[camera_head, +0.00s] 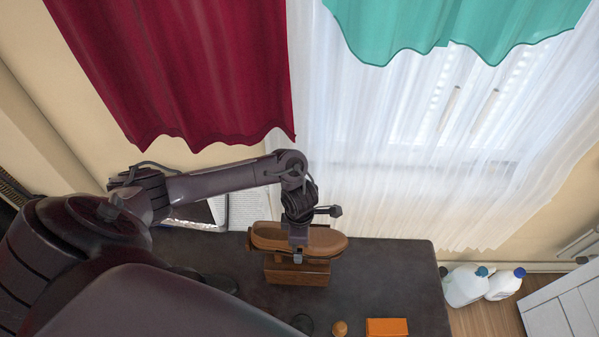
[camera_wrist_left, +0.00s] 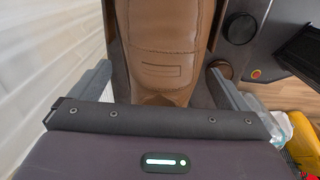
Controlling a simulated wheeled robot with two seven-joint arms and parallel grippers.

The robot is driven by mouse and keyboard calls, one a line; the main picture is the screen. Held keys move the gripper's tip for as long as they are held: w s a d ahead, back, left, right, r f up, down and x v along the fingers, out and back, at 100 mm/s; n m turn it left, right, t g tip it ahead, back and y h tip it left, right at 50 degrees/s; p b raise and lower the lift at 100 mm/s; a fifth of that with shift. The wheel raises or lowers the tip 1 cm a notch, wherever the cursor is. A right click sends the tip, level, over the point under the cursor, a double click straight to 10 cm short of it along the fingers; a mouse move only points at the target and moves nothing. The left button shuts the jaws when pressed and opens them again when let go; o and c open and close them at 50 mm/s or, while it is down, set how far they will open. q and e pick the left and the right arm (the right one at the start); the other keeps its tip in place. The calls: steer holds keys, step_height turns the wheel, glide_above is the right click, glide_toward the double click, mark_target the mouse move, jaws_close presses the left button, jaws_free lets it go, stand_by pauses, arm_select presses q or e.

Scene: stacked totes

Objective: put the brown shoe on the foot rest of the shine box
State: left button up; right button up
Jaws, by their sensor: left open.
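The brown shoe (camera_head: 327,240) lies lengthwise across the top of the wooden shine box (camera_head: 297,273), which stands on the dark table. The shoe hides the foot rest, so I cannot see exactly how the sole meets it. My left gripper (camera_head: 298,256) is right over the middle of the shoe, pointing down. In the left wrist view the shoe (camera_wrist_left: 168,45) runs between the two fingers of the left gripper (camera_wrist_left: 158,82), which are open with a gap on each side of it. My right gripper is in neither view.
An orange box (camera_head: 387,327) and a small brown knob (camera_head: 340,328) are near the table's front. A dark round tin (camera_head: 302,323) lies beside them. White bottles (camera_head: 466,285) stand on the floor to the right. The table (camera_head: 400,270) is clear right of the shine box.

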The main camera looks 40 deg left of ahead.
arm_select(q)
step_height(320, 180, up, 12)
steer(key=p, duration=0.4)
steer(key=shift+d, duration=0.1)
stand_by(0.6)
